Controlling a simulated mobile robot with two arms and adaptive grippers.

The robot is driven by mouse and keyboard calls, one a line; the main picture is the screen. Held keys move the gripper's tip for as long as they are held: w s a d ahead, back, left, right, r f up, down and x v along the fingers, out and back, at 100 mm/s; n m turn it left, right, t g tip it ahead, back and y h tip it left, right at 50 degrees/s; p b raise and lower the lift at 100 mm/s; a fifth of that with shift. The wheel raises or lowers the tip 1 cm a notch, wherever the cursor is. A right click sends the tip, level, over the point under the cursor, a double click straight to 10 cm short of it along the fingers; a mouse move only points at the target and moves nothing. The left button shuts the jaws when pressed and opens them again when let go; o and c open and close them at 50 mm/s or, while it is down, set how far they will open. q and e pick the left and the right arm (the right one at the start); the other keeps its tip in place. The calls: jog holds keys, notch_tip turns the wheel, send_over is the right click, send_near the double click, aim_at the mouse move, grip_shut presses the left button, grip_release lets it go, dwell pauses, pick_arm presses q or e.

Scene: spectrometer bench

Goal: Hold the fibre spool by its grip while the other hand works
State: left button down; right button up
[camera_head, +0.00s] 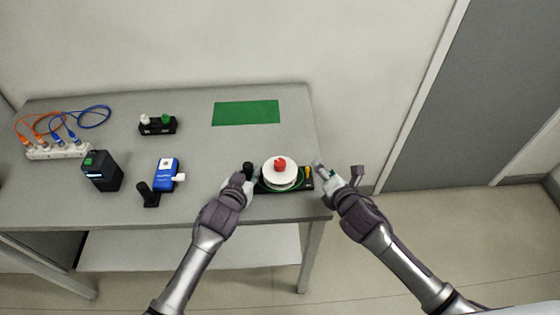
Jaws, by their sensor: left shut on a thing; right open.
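The fibre spool (276,175) is a white disc with a red knob (280,163) on top and green fibre around its lower rim. It sits on a black base near the front right of the bench. My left gripper (245,176) is at the spool's left side, shut on a black upright grip (248,168); its fingertips are partly hidden. My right gripper (335,172) is open and empty, just right of the spool and past the bench's right edge. A small yellow part (308,171) stands at the base's right end.
A green mat (246,112) lies at the back of the grey bench (205,150). To the left are a blue handheld device (166,175), a black box (102,172), a small black holder (158,127) and a white strip (58,151) with orange and blue cables. The bench centre is clear.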

aim_at(281, 162)
jog(key=s+a+r+n+g+y, duration=0.1)
jog(key=s+a+r+n+y, duration=0.2)
jog(key=s+a+r+n, duration=0.7)
jog(key=shift+n, duration=0.9)
jog(key=w+f, duration=0.2)
jog(key=w, duration=0.2)
jog(key=w+a+f, duration=0.1)
jog(key=w+f, duration=0.2)
jog(key=w, duration=0.1)
jog(key=w+a+f, duration=0.1)
jog(key=w+f, duration=0.1)
jog(key=w, duration=0.1)
jog(key=shift+w+a+f, duration=0.15)
jog(key=shift+w+f, duration=0.05)
jog(key=shift+w, duration=0.2)
grip_shut()
